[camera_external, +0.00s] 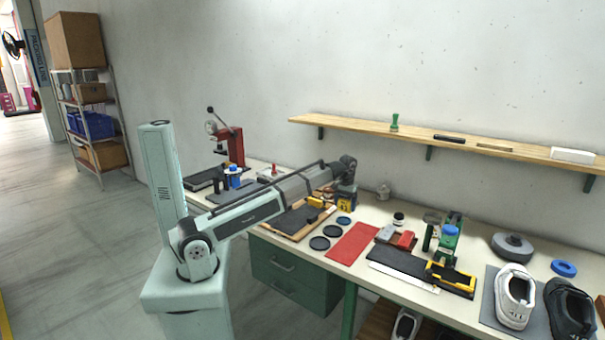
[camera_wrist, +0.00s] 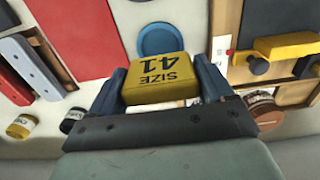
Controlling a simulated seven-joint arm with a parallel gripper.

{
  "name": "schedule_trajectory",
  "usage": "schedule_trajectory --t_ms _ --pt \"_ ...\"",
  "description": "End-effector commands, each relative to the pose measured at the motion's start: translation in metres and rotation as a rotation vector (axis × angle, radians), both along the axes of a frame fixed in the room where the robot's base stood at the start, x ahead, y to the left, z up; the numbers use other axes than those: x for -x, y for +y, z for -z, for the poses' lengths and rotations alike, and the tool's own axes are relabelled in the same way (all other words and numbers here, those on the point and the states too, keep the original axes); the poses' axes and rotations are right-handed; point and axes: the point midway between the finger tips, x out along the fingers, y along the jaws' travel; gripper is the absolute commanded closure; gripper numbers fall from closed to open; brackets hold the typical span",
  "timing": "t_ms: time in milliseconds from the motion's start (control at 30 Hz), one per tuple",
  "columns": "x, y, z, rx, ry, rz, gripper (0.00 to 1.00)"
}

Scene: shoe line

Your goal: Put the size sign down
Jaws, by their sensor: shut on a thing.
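The size sign (camera_wrist: 158,80) is a yellow block with rounded corners, marked "SIZE 41" in black; the lettering is upside down in the wrist view. My gripper (camera_wrist: 161,86) is shut on it, one blue finger at each side. In the external view, the sign (camera_external: 348,204) shows as a small yellow patch under my gripper (camera_external: 346,195), over the back part of the workbench (camera_external: 372,212). I cannot tell whether its underside touches the bench.
A blue disc (camera_external: 344,220) lies close by, with dark discs (camera_external: 320,243) and a red mat (camera_external: 352,243) in front. A wooden board with a yellow-handled tool (camera_wrist: 285,45) lies on one side. A jar (camera_external: 383,191) stands near the wall. Shoes (camera_external: 515,298) stand far right.

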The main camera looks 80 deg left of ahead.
Motion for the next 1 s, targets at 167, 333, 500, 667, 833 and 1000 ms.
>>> schedule_trajectory --t_ms 167,333,500,667,833,1000 --pt "0.0 0.0 0.011 0.0 0.0 0.001 0.52" --pt "0.001 0.0 0.031 0.001 0.001 0.001 0.52" --pt "0.0 0.0 0.039 -0.001 -0.001 0.001 0.52" --pt "0.0 0.0 0.039 -0.001 -0.001 0.001 0.52" --pt "0.0 0.0 0.042 0.0 0.0 0.001 0.52" --pt "0.0 0.0 0.044 0.0 0.0 0.001 0.15"
